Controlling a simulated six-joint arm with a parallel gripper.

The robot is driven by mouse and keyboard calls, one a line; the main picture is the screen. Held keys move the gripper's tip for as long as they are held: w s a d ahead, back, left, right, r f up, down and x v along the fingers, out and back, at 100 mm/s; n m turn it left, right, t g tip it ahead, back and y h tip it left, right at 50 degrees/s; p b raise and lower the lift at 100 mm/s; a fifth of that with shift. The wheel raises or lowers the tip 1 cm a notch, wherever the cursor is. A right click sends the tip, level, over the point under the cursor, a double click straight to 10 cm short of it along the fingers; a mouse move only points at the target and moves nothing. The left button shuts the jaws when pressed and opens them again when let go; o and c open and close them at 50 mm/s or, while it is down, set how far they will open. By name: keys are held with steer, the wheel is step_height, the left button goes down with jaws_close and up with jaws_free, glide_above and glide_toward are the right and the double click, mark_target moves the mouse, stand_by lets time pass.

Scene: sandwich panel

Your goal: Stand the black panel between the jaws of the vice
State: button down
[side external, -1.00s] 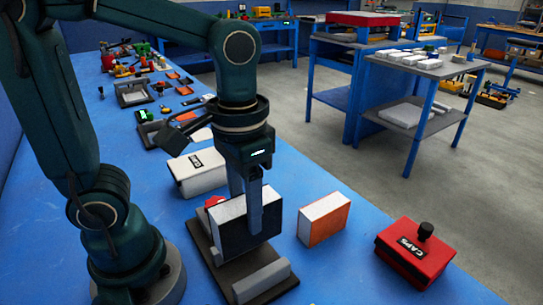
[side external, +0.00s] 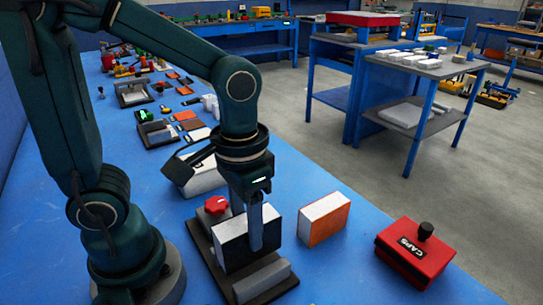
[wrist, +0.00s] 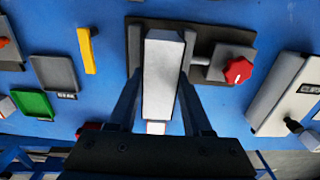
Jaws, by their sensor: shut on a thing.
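The black panel (side external: 232,253), with a dark broad face and pale edges, is upright in my gripper (side external: 257,245). Its pale top edge (wrist: 163,75) runs lengthwise between my two fingers in the wrist view. My gripper is shut on it from above. The vice has a dark base (side external: 202,240), a grey front jaw (side external: 265,281) and a red knob (side external: 216,204). The panel is over the vice, between the front jaw and the knob side. Its lower edge is close behind the front jaw; whether it touches the base is hidden. The knob (wrist: 238,70) is right of the panel in the wrist view.
An orange-sided white block (side external: 324,220) stands right of the vice. A red CAPS box (side external: 415,252) is farther right. A white box (side external: 195,175) lies behind the vice, partly hidden by my arm. Blue table (side external: 350,275) is clear between the vice and the red box.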

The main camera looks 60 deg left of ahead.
steer(key=shift+f, duration=0.4)
steer(key=shift+f, duration=0.35)
steer(key=shift+f, duration=1.3)
stand_by(1.5)
jaws_free()
stand_by(0.4)
steer(key=shift+r, duration=4.3)
